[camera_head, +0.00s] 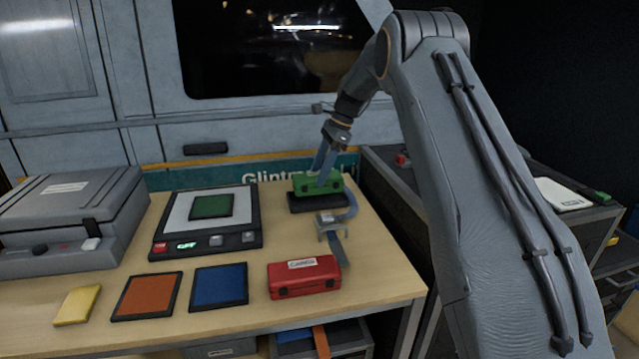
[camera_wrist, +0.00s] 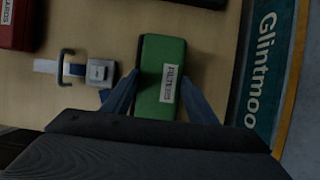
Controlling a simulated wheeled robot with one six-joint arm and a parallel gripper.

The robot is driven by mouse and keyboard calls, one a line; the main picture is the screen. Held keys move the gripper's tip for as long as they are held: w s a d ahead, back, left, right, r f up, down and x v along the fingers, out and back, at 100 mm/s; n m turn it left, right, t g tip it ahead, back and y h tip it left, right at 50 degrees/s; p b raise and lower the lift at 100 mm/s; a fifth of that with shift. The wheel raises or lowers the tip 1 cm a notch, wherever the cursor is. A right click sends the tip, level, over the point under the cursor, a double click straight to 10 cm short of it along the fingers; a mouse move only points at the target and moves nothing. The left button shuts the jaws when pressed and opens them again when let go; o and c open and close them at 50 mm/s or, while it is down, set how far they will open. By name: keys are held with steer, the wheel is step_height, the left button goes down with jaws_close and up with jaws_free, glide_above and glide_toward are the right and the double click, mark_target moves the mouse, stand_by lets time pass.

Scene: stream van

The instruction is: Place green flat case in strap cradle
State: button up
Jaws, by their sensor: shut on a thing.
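The green case (camera_head: 312,188), with a pale label, is at the back right of the table, over a black cradle base (camera_head: 317,205). My gripper (camera_head: 326,172) reaches down and is shut on the case. In the wrist view, the case (camera_wrist: 158,60) lies between the two fingers of my gripper (camera_wrist: 160,85). The case looks level; I cannot tell whether it rests on the base or hangs just above. A blue strap (camera_head: 348,209) with a metal buckle (camera_head: 328,222) lies open in front of the base; the buckle also shows in the wrist view (camera_wrist: 100,72).
A red case (camera_head: 303,277) lies at the table's front. A black-framed device (camera_head: 180,243) with a green square stands left of the cradle. Orange (camera_head: 147,297) and blue (camera_head: 219,287) pads and a grey box (camera_head: 62,225) are further left. A wall stands close behind.

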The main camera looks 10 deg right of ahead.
steer(key=shift+f, duration=1.85)
steer(key=shift+f, duration=0.1)
steer(key=o, duration=1.3)
